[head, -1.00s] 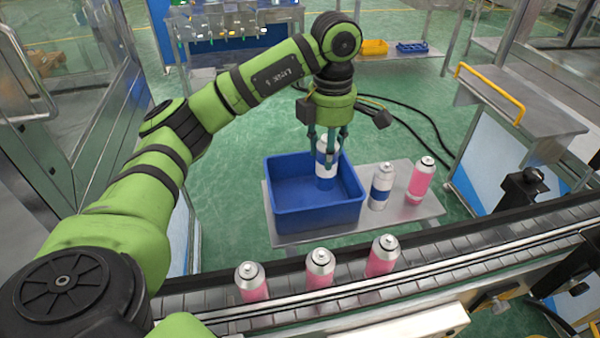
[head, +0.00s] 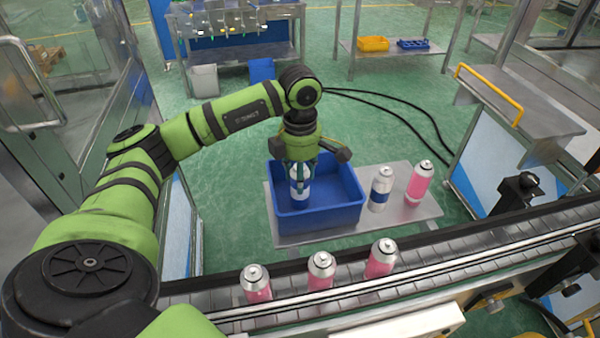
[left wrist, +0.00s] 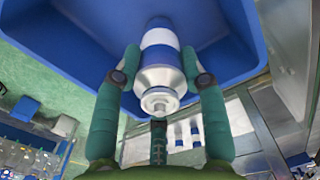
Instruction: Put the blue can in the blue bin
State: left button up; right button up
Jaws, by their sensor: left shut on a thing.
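My left gripper (head: 302,169) is shut on a blue-and-white can (head: 299,186) with a silver top. The can is upright, inside the outline of the blue bin (head: 318,218), toward its left side. In the left wrist view the can (left wrist: 160,57) sits between the green fingers, with the blue bin (left wrist: 235,62) behind it. I cannot tell whether the can touches the bin floor. A second blue-and-white can (head: 380,188) stands on the table right of the bin. My right gripper does not show.
A pink can (head: 419,183) stands at the right of the metal table (head: 405,218). Several pink cans (head: 320,271) stand on the conveyor (head: 440,255) in front. A yellow-handled cart (head: 520,115) is at the right. The bin's right half is empty.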

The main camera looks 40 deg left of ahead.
pick_arm(q)
jog(key=shift+f, duration=0.2)
jog(key=o, duration=1.1)
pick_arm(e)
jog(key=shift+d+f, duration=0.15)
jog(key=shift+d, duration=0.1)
pick_arm(q)
jog(key=shift+r, duration=0.1)
